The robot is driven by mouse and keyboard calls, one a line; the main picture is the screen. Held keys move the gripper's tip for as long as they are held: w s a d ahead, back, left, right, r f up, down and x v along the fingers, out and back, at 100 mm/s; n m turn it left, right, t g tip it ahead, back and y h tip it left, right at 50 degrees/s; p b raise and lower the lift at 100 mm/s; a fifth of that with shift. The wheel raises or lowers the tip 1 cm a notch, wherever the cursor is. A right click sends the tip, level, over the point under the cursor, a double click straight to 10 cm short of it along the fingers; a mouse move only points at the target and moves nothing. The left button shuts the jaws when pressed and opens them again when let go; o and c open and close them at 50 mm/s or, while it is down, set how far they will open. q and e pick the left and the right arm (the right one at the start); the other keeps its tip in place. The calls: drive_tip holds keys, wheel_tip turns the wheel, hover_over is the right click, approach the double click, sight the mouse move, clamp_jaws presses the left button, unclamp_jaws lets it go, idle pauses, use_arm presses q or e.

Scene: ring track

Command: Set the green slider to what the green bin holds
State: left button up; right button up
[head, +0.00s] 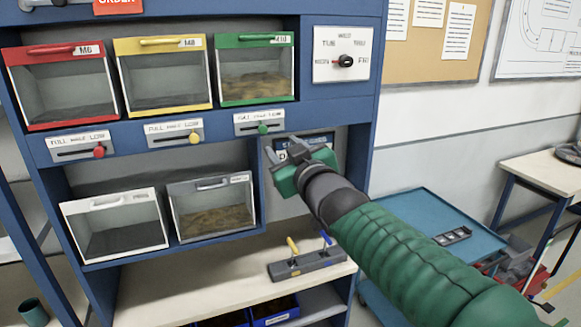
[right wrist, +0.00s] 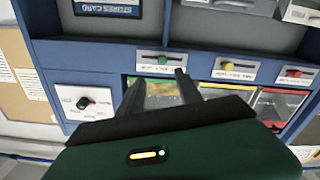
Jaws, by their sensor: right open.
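The green bin (head: 256,41) is at the right of the upper row in the head view. Brown contents show through its clear front to roughly half its height. The green slider (head: 263,128) is on a plate marked FULL, HALF and LOW below that bin. Its knob is near the middle, by HALF; it also shows mid-slot in the right wrist view (right wrist: 162,60). My right gripper (head: 284,150) is open and empty, just below and right of the slider plate. Its fingers (right wrist: 158,84) appear apart from the knob. My left gripper is not in view.
The red slider (head: 99,152) and yellow slider (head: 194,138) sit near LOW. A dial (head: 346,61) is right of the green bin. White and grey bins are below. A small lever block (head: 306,263) stands on the bench; a blue cart (head: 440,215) is at right.

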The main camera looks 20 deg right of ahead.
drive_tip(key=s+a, duration=0.1)
drive_tip(key=s, duration=0.3)
drive_tip(key=s+f+m+g+h, duration=0.1)
drive_tip(key=s+f+g, duration=0.3)
drive_tip(key=f, duration=1.1)
drive_tip(key=s+f+m+g, duration=0.2)
drive_tip(key=s+f+g, duration=0.25)
drive_tip(key=f, duration=1.15)
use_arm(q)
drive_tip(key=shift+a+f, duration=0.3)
use_arm(e)
drive_tip(key=s+f+m+g, duration=0.1)
drive_tip(key=s+f+g, duration=0.6)
drive_tip(key=s+f, duration=0.8)
drive_tip(key=shift+s+f, duration=0.25)
drive_tip(key=shift+s, duration=0.3)
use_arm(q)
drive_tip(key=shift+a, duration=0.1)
use_arm(e)
drive_tip(key=shift+a, duration=0.1)
drive_tip(key=shift+w, duration=0.1)
